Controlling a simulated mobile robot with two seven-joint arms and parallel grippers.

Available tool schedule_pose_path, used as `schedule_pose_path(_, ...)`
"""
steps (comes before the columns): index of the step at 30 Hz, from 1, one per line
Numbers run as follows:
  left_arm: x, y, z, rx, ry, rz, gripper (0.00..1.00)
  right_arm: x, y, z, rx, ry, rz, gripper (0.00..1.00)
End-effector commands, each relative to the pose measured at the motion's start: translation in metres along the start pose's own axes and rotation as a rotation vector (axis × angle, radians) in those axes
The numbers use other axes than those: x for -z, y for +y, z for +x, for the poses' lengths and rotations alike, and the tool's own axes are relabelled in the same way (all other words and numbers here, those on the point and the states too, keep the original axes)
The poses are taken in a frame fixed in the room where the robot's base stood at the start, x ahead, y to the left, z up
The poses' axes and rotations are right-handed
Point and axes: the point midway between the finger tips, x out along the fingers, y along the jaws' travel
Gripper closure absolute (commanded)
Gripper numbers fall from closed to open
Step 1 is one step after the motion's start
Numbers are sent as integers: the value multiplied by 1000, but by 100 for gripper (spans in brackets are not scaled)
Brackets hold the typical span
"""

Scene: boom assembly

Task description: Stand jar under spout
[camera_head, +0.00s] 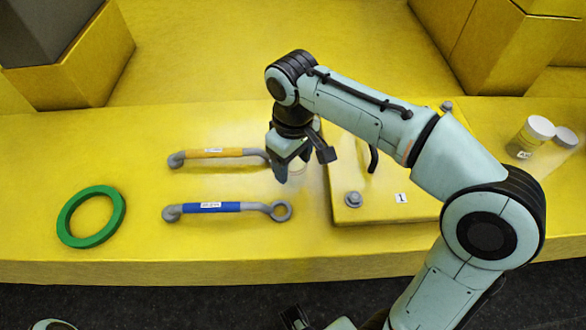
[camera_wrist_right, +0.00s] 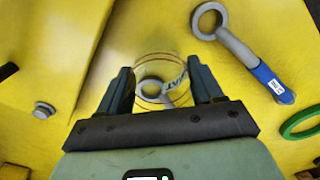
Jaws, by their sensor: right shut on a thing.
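My right gripper (camera_head: 294,172) is shut on a clear jar (camera_wrist_right: 163,94). In the head view only a faint edge of the jar shows beside the fingers. A grey ring end shows through it. To its right in the head view is a yellow box (camera_head: 380,200) with a black curved piece (camera_head: 372,158) on top. I cannot tell whether that piece is the spout.
A yellow-banded tool (camera_head: 215,153) and a blue-banded tool (camera_head: 215,207) lie left of the gripper. A green ring (camera_head: 68,237) lies farther left. White-lidded jars (camera_head: 528,138) stand at the far right. The table's front edge (camera_head: 200,272) is clear.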

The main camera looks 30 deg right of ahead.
Motion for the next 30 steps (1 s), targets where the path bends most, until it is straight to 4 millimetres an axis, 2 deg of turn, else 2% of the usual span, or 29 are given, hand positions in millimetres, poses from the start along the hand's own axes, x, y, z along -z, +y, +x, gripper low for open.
schedule_pose_path(1, 0, -1, 4, 0, -1, 0, 57, -1, 0, 11, 0, -5, 0, 70)
schedule_pose_path(5, 0, -2, 6, 1, -2, -1, 57, 0, 0, 25, 0, -2, 1, 70)
schedule_pose_path(17, 0, -3, 8, 1, -3, -1, 57, 0, 0, 30, 0, -1, 1, 70)
schedule_pose_path(18, 0, -3, 8, 1, -3, -1, 57, 0, 0, 31, 0, -2, 1, 31)
schedule_pose_path(20, 0, -3, 8, 1, -3, -1, 57, 0, 0, 30, 0, -2, 1, 12)
schedule_pose_path(21, 0, -3, 8, 1, -3, -1, 57, 0, 0, 30, 0, -2, 1, 9)
schedule_pose_path(30, 0, -2, 6, 1, -2, -1, 57, 0, 0, 28, 0, -1, 1, 9)
